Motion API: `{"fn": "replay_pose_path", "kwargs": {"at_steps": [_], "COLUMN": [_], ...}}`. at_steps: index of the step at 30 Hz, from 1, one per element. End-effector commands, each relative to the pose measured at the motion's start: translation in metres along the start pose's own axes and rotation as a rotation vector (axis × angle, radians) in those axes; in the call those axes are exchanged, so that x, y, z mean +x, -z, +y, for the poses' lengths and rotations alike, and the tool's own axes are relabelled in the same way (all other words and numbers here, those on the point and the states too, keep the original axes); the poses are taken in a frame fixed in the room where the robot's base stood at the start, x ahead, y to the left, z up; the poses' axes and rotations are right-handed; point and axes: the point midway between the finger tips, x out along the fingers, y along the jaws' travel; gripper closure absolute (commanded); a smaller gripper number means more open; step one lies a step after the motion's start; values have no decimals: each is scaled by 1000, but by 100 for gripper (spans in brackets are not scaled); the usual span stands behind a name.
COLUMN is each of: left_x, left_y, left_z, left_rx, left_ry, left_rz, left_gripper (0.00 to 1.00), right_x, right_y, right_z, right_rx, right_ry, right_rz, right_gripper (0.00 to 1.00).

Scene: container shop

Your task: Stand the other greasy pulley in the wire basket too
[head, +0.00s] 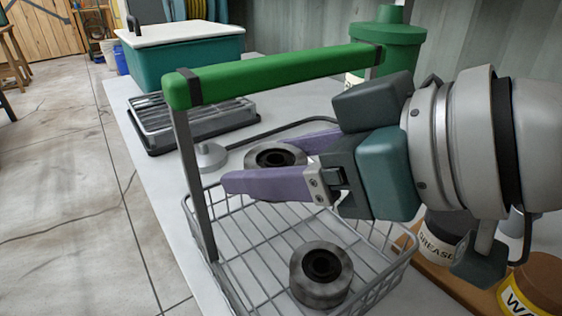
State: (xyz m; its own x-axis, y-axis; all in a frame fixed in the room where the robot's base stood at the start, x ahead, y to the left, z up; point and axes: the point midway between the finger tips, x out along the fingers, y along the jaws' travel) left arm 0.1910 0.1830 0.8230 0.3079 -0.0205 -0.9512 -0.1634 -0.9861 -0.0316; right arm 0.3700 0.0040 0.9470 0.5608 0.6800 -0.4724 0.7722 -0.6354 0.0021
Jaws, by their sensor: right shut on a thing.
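The wire basket (222,297) is grey, with a tall green handle (270,74) arching over it. One dark grey pulley (321,293) with a black hub sits inside the basket at the near side, its hole facing up. My right gripper (243,170) reaches in from the right under the handle. Its purple fingers are shut on the other pulley (263,157), at the far side of the basket. The near finger hides that pulley's lower part, so I cannot tell whether it touches the basket. My left gripper is not in view.
A black tray with grey metal bars (190,122) and a small grey weight-like knob (210,156) lie beyond the basket. Behind are a teal box with a white lid (190,58) and a green container (398,45). A grease tin (440,243) and a brown-lidded jar (535,288) stand at right.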

Motion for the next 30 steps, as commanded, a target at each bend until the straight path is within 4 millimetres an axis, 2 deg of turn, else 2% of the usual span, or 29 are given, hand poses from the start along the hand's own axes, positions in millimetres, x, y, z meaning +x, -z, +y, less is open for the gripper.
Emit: {"fn": "replay_pose_path", "kwargs": {"at_steps": [1, 10, 15, 26, 27, 30], "left_x": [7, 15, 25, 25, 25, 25], "left_y": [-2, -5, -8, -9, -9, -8], "left_z": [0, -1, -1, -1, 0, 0], "left_rx": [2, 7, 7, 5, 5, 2], "left_ry": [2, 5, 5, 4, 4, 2], "left_rz": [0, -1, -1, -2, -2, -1], "left_gripper": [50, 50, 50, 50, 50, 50], "right_x": [5, 16, 28, 30, 30, 30], "right_y": [-17, -39, -62, -65, -66, -66], "right_z": [0, 1, 1, 1, 1, 1], "right_rx": [5, 3, 5, 3, 3, 3], "right_ry": [-1, -2, -2, -2, -2, -2], "right_rz": [-11, -8, -8, -5, -7, -7], "right_gripper": [94, 94, 94, 94, 31, 20]}}
